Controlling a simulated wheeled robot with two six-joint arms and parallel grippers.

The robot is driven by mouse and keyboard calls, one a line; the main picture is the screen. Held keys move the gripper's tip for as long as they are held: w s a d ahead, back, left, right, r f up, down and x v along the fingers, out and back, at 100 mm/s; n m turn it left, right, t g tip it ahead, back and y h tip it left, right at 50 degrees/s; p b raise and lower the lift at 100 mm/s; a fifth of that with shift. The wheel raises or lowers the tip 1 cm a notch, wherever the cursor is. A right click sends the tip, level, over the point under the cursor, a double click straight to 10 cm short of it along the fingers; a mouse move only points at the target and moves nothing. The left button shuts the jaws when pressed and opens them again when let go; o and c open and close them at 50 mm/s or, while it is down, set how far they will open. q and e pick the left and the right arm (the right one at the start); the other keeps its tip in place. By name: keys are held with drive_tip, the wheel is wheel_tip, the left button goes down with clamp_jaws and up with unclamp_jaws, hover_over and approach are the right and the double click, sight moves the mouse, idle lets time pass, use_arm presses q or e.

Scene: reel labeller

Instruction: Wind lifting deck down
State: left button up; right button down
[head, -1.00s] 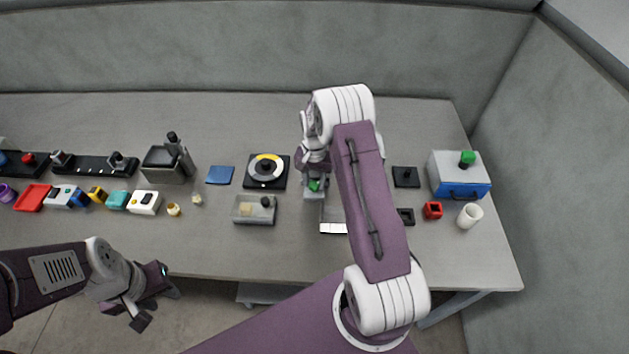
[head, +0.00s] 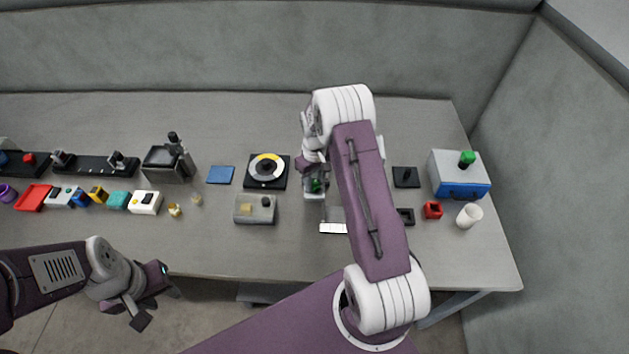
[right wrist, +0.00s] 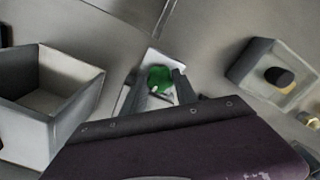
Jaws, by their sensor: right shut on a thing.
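A green knob (head: 316,186) sits on a small light grey base (head: 314,196) right of the turntable in the head view. My right gripper (right wrist: 158,84) is shut on the green knob (right wrist: 160,76), with a finger on either side of it in the right wrist view. My right arm covers much of the area beside it, and I cannot tell the height of any deck there. My left gripper (head: 156,304) is open and empty, in front of the table's front edge.
A turntable with a yellow and white disc (head: 266,169) and a grey block with a dark knob (head: 256,209) stand to the left. An open grey box (right wrist: 48,98) is close by in the right wrist view. A blue and grey box (head: 459,176) stands at the right.

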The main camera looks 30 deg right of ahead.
sight(315, 184)
drive_tip(key=shift+n, duration=0.7)
drive_tip(key=c, duration=0.9)
unclamp_jaws()
drive_tip(key=shift+c, duration=0.2)
wheel_tip(315, 184, up, 9)
drive_tip(key=b, duration=0.1)
drive_tip(key=shift+r, duration=0.1)
